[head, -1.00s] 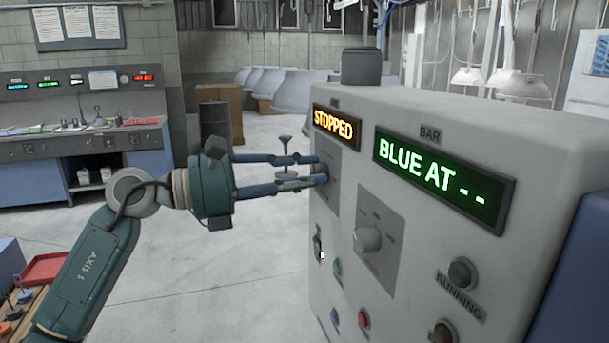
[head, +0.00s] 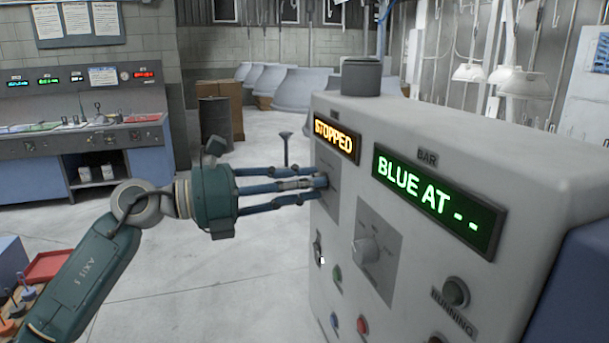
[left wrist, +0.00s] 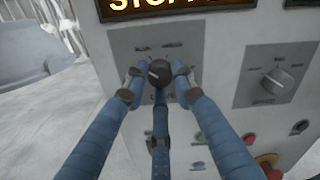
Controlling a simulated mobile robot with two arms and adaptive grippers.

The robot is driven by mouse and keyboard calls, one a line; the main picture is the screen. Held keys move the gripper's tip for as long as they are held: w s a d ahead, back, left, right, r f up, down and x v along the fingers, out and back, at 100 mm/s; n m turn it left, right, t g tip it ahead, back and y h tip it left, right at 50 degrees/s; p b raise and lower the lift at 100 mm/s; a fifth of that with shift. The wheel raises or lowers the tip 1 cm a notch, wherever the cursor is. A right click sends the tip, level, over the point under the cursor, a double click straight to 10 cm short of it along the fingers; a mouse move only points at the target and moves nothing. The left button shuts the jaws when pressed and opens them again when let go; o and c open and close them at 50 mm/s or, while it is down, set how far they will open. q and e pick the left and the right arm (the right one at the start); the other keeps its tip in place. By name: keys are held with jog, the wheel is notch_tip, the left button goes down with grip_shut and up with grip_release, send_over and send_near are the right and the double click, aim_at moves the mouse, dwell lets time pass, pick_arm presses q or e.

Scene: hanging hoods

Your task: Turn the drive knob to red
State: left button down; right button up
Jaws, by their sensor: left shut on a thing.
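A dark round knob (left wrist: 158,70) sits on a grey plate below the display reading STOPPED (head: 334,136); the small print around it is too blurred to read. My left gripper (head: 324,183) is shut on this knob, with its blue fingers around it in the left wrist view (left wrist: 158,78). A light pointer mark shows on the knob's face, angled toward the upper left. In the head view the fingers hide the knob. A second, pale knob (head: 365,250) is on a plate below the green display reading BLUE AT - - (head: 437,198). My right gripper is out of view.
The grey cabinet (head: 480,140) fills the right side. Below the knobs are a key-like switch (head: 319,252), green (head: 338,276), blue (head: 334,321) and red (head: 362,325) buttons, and a lamp marked RUNNING (head: 456,291). Open floor lies left of the cabinet.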

pick_arm(q)
jog(key=shift+s+d+f+n+p, duration=0.1)
jog(key=shift+n+p, duration=1.35)
jog(key=shift+n, duration=0.3)
jog(key=shift+f+n+p, duration=0.1)
jog(key=shift+n+p, duration=1.3)
jog(key=shift+n, duration=0.35)
jog(key=c, duration=1.6)
grip_release()
jog(key=shift+o, duration=0.8)
jog(key=shift+r, duration=0.1)
jog(key=v, duration=1.2)
